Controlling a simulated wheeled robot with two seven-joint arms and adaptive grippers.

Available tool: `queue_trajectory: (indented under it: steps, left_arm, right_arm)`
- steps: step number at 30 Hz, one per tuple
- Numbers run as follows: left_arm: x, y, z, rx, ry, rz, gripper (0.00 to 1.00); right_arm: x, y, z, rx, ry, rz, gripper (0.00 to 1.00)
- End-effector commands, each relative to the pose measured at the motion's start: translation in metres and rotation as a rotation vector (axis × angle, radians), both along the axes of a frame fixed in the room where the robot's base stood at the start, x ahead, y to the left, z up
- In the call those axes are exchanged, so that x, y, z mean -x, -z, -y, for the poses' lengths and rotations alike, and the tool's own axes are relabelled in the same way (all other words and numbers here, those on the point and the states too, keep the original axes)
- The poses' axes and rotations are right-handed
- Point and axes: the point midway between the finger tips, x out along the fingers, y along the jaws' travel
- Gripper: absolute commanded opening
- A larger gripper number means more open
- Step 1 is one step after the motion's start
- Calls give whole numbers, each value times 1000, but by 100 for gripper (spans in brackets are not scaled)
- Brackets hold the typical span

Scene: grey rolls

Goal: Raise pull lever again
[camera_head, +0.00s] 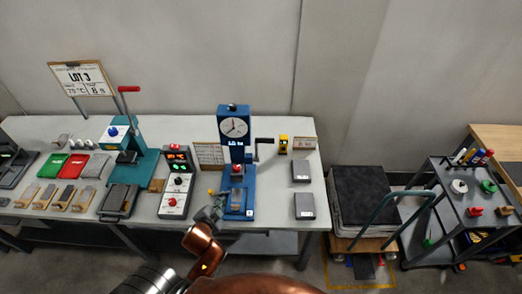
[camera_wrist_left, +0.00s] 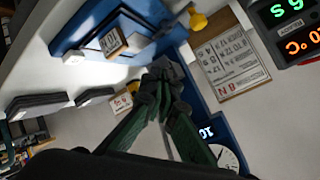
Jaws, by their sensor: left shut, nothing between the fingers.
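A teal press (camera_head: 133,135) stands at the back left of the table. Its lever (camera_head: 126,103) has a red grip and points up. A blue tester (camera_head: 235,160) with a round dial (camera_head: 234,127) stands in the middle, with a black crank-shaped arm (camera_head: 262,142) at its right side. I cannot tell which is the named pull lever. My left gripper (camera_head: 215,207) is shut and empty, just left of the tester's base. In the left wrist view the closed fingers (camera_wrist_left: 163,82) lie in front of the blue tester, hiding part of it. My right gripper is not in view.
A control box (camera_head: 177,183) with lit digits stands left of the tester, and a notice (camera_head: 209,155) stands behind. Grey blocks (camera_head: 304,206) lie to the right. Red (camera_head: 75,166) and green (camera_head: 53,165) trays sit at left. A cart (camera_head: 470,205) stands beyond the table.

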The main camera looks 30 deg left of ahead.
Motion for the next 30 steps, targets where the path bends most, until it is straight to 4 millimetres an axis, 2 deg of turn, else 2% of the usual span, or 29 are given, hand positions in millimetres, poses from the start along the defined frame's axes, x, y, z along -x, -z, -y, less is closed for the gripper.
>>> queue_trajectory:
  steps: [4, 8, 12, 15, 21, 25, 30]
  left_arm:
    - [-29, -29, -13, -173, 96, 117, 0]
    - [-57, -65, -16, -395, 228, 252, 0]
    - [-78, -102, 1, -676, 414, 408, 0]
    - [-83, -118, 19, -838, 533, 499, 0]
    - [-80, -129, 49, -1027, 693, 615, 0]
    - [-80, -131, 57, -1067, 730, 645, 0]
    - [-98, -137, 63, -1070, 735, 650, 0]
  right_arm:
    - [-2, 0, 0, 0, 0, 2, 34]
    - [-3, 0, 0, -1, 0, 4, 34]
    - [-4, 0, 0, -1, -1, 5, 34]
    - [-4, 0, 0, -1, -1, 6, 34]
    - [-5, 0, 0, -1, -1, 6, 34]
    - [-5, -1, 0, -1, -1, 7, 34]
    - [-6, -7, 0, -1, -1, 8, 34]
